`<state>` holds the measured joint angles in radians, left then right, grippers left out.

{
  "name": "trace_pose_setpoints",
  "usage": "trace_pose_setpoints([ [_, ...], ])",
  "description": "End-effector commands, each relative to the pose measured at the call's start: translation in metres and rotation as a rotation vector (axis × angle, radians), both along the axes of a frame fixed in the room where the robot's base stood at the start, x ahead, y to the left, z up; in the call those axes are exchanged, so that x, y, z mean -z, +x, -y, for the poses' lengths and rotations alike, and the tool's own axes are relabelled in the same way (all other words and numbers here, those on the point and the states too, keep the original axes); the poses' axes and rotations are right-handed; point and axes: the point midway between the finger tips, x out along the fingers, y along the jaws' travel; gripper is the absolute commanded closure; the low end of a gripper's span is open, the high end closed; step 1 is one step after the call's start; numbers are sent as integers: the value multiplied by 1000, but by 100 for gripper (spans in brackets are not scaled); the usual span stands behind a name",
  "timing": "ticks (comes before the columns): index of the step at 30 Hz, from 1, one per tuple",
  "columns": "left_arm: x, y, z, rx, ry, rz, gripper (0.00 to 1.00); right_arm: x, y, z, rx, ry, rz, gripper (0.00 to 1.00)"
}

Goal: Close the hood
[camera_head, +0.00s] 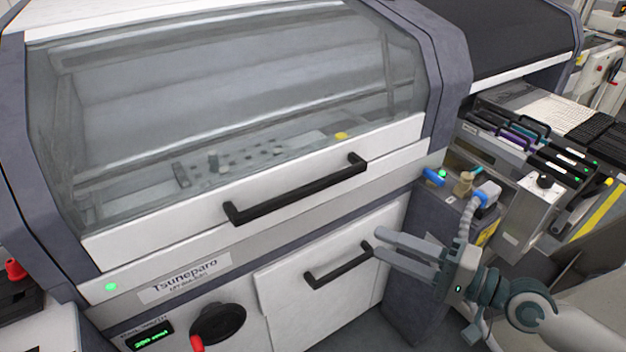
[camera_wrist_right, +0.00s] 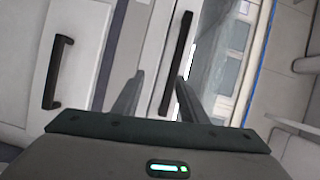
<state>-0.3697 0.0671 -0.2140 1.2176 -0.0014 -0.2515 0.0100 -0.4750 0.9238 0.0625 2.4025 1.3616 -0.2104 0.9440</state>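The hood (camera_head: 250,200) is a white frame with a large clear window on the front of the grey machine. It looks down, its lower edge along the white front panel. Its long black handle (camera_head: 295,190) is on the lower frame; in the right wrist view the hood handle (camera_wrist_right: 178,62) stands beyond and between the fingers. My right gripper (camera_head: 380,244) is open and empty, in front of the machine at lower right, below the hood handle's right end and apart from it. The right fingers also show in the right wrist view (camera_wrist_right: 160,80). My left gripper is not in view.
A white lower door (camera_head: 325,285) has a shorter black handle (camera_head: 338,267), close to my right fingertips in the head view. A dark knob (camera_head: 218,323) is at bottom left. A feeder trolley (camera_head: 530,150) with several feeders stands at the right.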

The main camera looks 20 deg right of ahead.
Motion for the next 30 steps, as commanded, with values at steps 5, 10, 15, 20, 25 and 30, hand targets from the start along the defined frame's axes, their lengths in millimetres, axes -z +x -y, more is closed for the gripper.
trace_pose_setpoints([
  [5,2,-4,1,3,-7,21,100,-36,5,5,5,111,-18,61],
  [10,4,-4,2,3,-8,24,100,-37,6,5,7,125,-21,61],
  [15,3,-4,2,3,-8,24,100,-37,6,5,7,122,-20,61],
  [20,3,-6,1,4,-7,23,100,-38,7,5,8,122,-19,61],
  [25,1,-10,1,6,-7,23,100,-39,12,2,10,123,-17,61],
  [30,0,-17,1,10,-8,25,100,-41,21,-6,10,123,-17,61],
])
